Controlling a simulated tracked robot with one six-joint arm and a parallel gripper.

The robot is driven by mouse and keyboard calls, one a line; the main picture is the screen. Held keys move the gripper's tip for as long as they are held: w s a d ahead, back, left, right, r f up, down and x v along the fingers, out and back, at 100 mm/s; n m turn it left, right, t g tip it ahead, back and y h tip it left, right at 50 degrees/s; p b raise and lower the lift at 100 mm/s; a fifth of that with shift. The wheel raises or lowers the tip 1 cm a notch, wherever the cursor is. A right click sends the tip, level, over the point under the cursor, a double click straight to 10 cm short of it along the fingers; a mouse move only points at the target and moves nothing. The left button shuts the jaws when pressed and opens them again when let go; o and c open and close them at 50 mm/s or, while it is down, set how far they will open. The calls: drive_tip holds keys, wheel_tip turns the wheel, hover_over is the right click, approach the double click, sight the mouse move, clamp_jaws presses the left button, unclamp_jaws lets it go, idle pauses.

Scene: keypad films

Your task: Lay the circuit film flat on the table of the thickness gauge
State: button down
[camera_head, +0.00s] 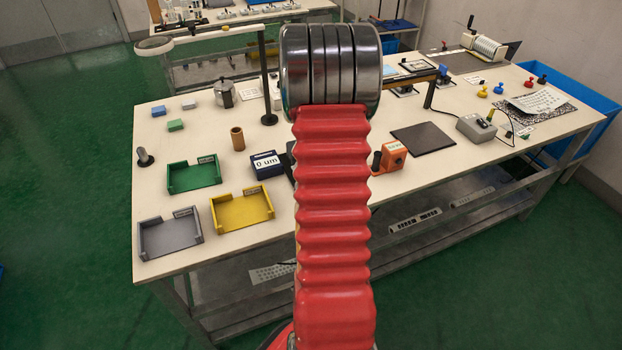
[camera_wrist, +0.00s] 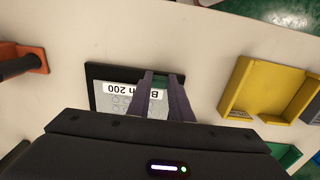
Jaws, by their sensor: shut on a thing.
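The circuit film (camera_wrist: 115,103) is a pale grey sheet with round marks and an upside-down white batch label. In the wrist view it is over a black plate (camera_wrist: 97,72), which looks like the gauge's table. Whether it touches the plate, I cannot tell. My gripper (camera_wrist: 161,79) is shut on the film near its label, where a green patch shows between the fingers. The gripper body hides the film's near part. In the head view the thickness gauge's dark blue box (camera_head: 267,165) reads "0 um"; my red arm hides the gripper and film.
A yellow tray (camera_head: 242,209) stands close beside the gauge, with green (camera_head: 194,176) and grey (camera_head: 170,236) trays near it. An orange block (camera_head: 393,156) with a dark post stands on the other side. A dark mat (camera_head: 423,138) lies to the right.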

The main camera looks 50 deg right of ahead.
drive_tip(key=shift+f, duration=0.35)
idle(0.4)
drive_tip(key=c, duration=1.5)
unclamp_jaws()
wheel_tip(320, 180, up, 14)
drive_tip(key=shift+f, duration=0.15)
